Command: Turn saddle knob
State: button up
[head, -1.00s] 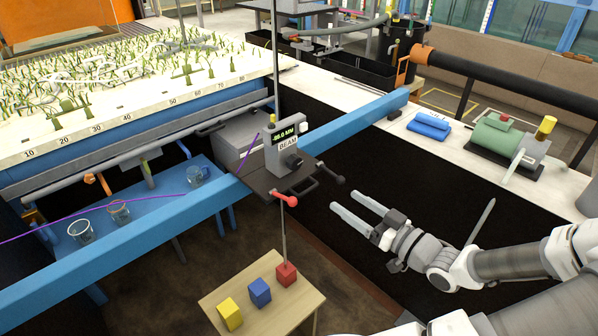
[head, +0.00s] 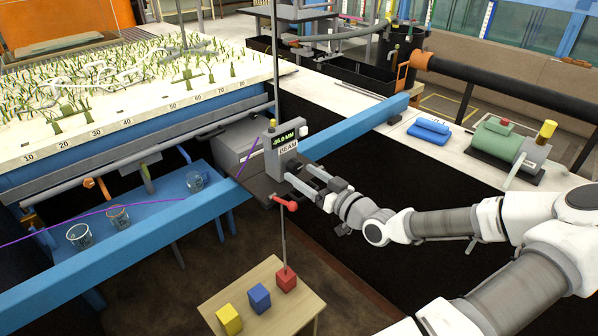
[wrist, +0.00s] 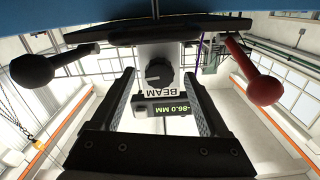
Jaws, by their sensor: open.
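The saddle unit (head: 285,140) is a grey box on the blue beam, with a green readout and a BEAM label. In the head view my gripper largely hides the knob. My gripper (head: 299,174) is open and reaches to the front of the saddle. In the wrist view its two fingers stand left and right of the knob, with gaps showing on both sides.
A red ball-ended handle (wrist: 264,90) and a black one (wrist: 35,70) flank the saddle. The blue beam (head: 130,233) runs across the flume. A small wooden table (head: 262,316) with yellow, blue and red blocks stands below. A pump (head: 497,143) sits on the right-hand ledge.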

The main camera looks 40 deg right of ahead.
jog(key=shift+w, duration=1.15)
jog(key=shift+a, duration=0.1)
grip_shut()
